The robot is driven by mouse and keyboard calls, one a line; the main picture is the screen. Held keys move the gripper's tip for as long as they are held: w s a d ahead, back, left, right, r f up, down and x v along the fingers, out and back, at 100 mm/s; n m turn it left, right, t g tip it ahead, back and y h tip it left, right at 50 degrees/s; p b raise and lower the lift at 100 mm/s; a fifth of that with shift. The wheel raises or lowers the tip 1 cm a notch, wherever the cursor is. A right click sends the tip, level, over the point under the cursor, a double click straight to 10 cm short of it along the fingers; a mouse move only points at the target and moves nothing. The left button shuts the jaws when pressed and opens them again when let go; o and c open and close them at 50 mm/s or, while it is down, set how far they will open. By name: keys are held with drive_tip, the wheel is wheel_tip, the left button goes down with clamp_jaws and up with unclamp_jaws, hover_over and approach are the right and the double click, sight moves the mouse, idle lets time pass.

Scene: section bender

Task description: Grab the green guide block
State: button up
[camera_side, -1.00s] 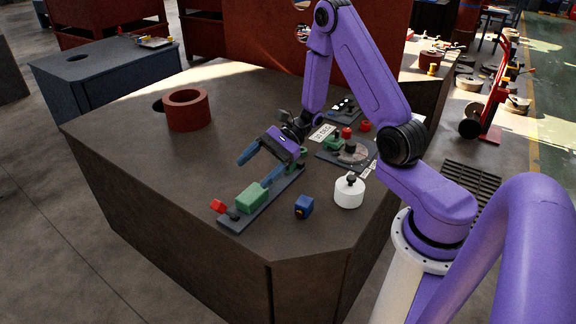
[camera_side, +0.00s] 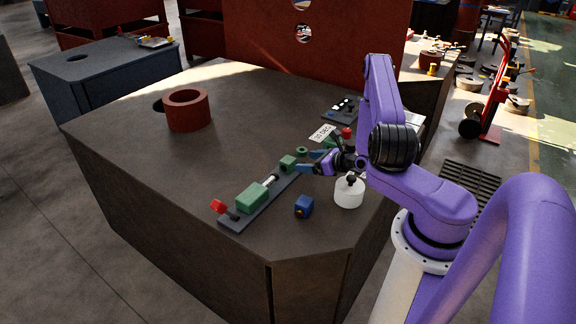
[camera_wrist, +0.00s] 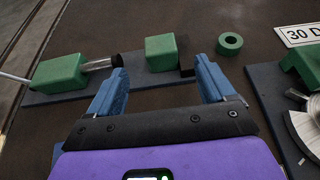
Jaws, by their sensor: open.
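Several green pieces are in view, and I cannot tell for sure which is the guide block. A small green block (camera_side: 288,162) sits at the far end of a dark base plate (camera_side: 262,214); in the wrist view this block (camera_wrist: 160,54) shows ahead, between my fingers. A larger green block (camera_side: 252,197) sits nearer the front, with a metal rod (camera_wrist: 99,64) beside it. Another green block (camera_wrist: 302,66) is on the right-hand plate. My gripper (camera_side: 309,161) is open and empty, its blue fingers pointing left toward the small block, apparently without touching it.
A green ring (camera_wrist: 230,43) lies just right of the small block. A white cylinder (camera_side: 349,193) and blue cube (camera_side: 304,207) stand near my gripper. A red handle (camera_side: 218,206) is at the plate's near end. The table's left side is clear around a red ring (camera_side: 187,110).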

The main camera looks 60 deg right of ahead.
sight(292, 161)
drive_tip(key=shift+x, duration=3.45)
drive_tip(key=shift+f, duration=0.1)
drive_tip(key=c, duration=1.5)
drive_tip(key=shift+o, duration=0.2)
